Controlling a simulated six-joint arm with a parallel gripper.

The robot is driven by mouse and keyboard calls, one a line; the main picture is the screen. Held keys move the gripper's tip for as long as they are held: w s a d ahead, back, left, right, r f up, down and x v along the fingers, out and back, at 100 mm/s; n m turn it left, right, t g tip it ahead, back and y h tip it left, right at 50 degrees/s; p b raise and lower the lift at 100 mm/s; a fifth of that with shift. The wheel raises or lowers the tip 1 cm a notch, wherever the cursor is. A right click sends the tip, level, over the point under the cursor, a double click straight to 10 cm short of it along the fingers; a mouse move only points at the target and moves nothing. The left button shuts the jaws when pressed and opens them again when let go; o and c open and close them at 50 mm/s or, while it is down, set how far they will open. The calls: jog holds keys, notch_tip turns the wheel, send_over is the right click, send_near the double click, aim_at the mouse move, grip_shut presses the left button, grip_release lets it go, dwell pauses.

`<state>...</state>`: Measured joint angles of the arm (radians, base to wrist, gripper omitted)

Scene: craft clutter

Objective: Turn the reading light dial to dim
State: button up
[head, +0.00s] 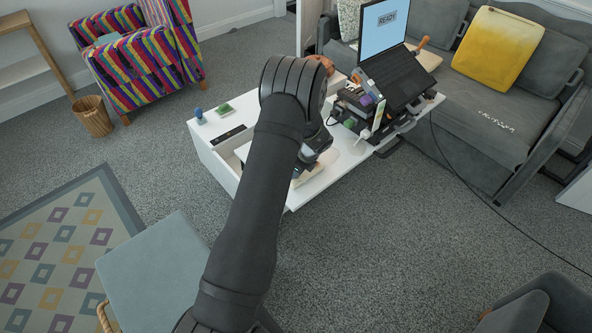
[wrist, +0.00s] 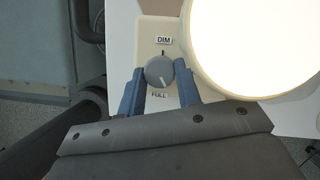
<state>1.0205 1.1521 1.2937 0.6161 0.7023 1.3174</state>
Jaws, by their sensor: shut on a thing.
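The reading light dial (wrist: 158,73) is a round grey knob on a cream panel (wrist: 147,30), seen in the wrist view. A DIM label (wrist: 164,41) with a dark tick sits above it, and a FULL label (wrist: 158,95) below it. The dial's pale pointer line points down, toward FULL. The large round light (wrist: 255,45) beside it glows bright cream-white. My gripper (wrist: 160,68) has its blue fingers on both sides of the dial and is shut on it. In the head view, my arm hides the light and dial.
The white table (head: 215,155) holds a laptop (head: 400,75) on a cluttered stand at the right. A small blue-topped item (head: 199,115) and a green block (head: 225,110) stand at its left end. A grey sofa (head: 480,110) is behind; open carpet lies in front.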

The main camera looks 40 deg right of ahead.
jog(key=o, duration=1)
jog(key=v, duration=1.7)
jog(key=shift+s+d+r, duration=0.1)
jog(key=shift+s+r, duration=0.05)
jog(key=shift+r, duration=0.1)
